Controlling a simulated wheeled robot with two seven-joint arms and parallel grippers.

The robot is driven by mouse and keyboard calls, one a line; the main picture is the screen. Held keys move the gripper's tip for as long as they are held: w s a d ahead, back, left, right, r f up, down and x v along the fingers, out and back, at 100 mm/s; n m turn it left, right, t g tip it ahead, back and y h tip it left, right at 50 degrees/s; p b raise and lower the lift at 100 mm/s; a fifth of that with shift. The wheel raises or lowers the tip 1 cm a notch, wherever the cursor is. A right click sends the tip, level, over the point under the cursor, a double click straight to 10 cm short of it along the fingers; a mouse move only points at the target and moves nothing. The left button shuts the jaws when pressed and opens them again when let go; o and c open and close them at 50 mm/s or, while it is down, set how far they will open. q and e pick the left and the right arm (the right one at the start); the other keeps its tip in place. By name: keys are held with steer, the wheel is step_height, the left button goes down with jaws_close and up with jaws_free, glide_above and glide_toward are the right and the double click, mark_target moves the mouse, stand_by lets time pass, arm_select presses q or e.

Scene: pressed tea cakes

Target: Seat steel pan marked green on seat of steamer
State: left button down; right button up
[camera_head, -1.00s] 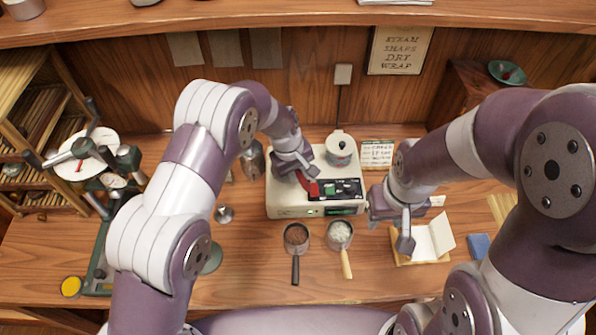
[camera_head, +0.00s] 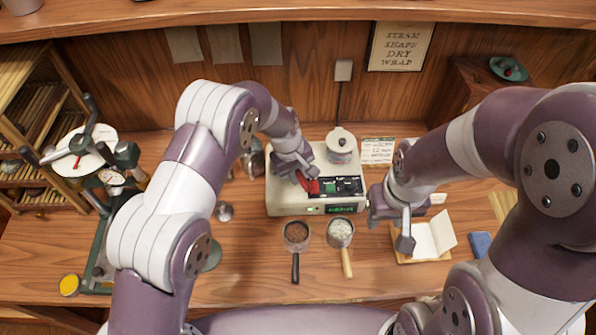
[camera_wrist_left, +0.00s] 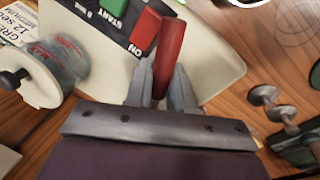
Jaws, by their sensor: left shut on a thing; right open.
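The steamer (camera_head: 286,201) is a pale box with a dark control panel and a lit green display on its front. My left gripper (camera_head: 309,184) is shut on a red handle (camera_wrist_left: 170,50) at the steamer's panel; the wrist view shows the handle between its fingers. One steel pan (camera_head: 296,231) with brown contents and a black handle stands in front of the steamer. Another steel pan (camera_head: 340,229) with pale contents and a light handle stands just right of it. I cannot make out a green mark on either pan. My right gripper (camera_head: 402,243) is open, right of the pans.
A lidded pot (camera_head: 341,148) stands at the steamer's back right. A green-framed stand (camera_head: 98,255) is at the left. Table in front of the pans is clear.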

arm_select(q)
steer(key=c, duration=0.9)
jaws_free()
steer(key=shift+f, duration=0.1)
steer(key=shift+r, duration=0.35)
steer(key=r+b, duration=0.1)
steer(key=r, duration=0.3)
steer(key=a+r+b, duration=0.1)
steer(key=r, duration=0.3)
steer(key=s+a+r+b, duration=0.1)
steer(key=r, duration=0.3)
steer(key=shift+a, duration=0.15)
steer(key=shift+s+a+f+m+t+y, duration=0.1)
steer(key=shift+s+a+f+m+y, duration=0.5)
steer(key=shift+s+a, duration=2.65)
steer(key=shift+s+a+r+m+t+y, duration=0.15)
steer(key=shift+s+a+m, duration=0.9)
steer(key=shift+s+a, duration=2.2)
steer(key=shift+s+a+f+m+t+y, duration=0.2)
steer(key=shift+s+a+m, duration=0.65)
steer(key=shift+s+a, duration=2.4)
